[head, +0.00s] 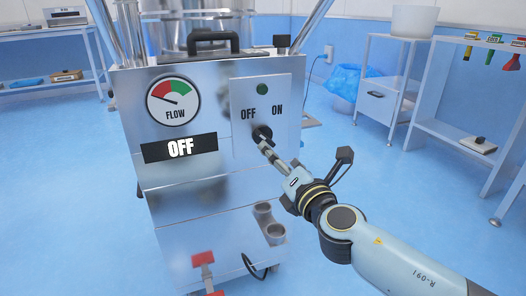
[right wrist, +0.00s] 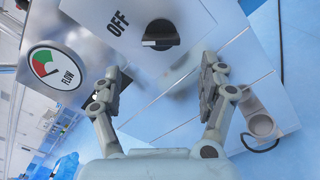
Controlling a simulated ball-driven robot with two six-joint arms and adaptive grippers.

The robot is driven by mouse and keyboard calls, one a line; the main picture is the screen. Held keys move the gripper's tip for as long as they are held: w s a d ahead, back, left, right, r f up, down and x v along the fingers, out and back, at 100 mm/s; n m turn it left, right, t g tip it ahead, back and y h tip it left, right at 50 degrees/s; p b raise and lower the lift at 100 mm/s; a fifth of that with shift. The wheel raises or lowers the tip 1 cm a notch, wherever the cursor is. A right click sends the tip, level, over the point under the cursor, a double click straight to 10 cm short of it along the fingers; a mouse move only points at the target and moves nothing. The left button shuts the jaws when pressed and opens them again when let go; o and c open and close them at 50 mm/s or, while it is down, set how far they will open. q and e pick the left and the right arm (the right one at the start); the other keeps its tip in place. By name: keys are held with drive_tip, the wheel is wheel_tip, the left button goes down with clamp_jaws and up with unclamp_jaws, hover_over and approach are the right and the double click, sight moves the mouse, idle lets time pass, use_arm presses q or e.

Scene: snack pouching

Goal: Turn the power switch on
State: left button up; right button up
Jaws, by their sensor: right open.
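The power switch is a black rotary knob (head: 262,133) on a silver panel (head: 241,146) of the steel machine, below the printed words OFF and ON. In the right wrist view the knob (right wrist: 161,35) sits beyond my fingertips, near the word OFF. A dark display (head: 180,148) reads OFF. My right gripper (head: 268,150) is in front of the panel, just below the knob in the head view. In the right wrist view my right gripper (right wrist: 160,78) is open and empty, its fingers spread to either side below the knob. My left gripper is out of view.
A round FLOW gauge (head: 173,101) has its needle toward the red side. A dark green round lamp (head: 262,89) is above the switch. Shelves stand at the right, with open blue floor between.

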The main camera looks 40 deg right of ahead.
sight(265, 138)
drive_tip(key=x, duration=0.9)
drive_tip(key=shift+d, duration=0.15)
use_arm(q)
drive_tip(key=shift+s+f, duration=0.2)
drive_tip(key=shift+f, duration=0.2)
use_arm(e)
drive_tip(key=shift+w, duration=0.25)
drive_tip(key=c, duration=1.2)
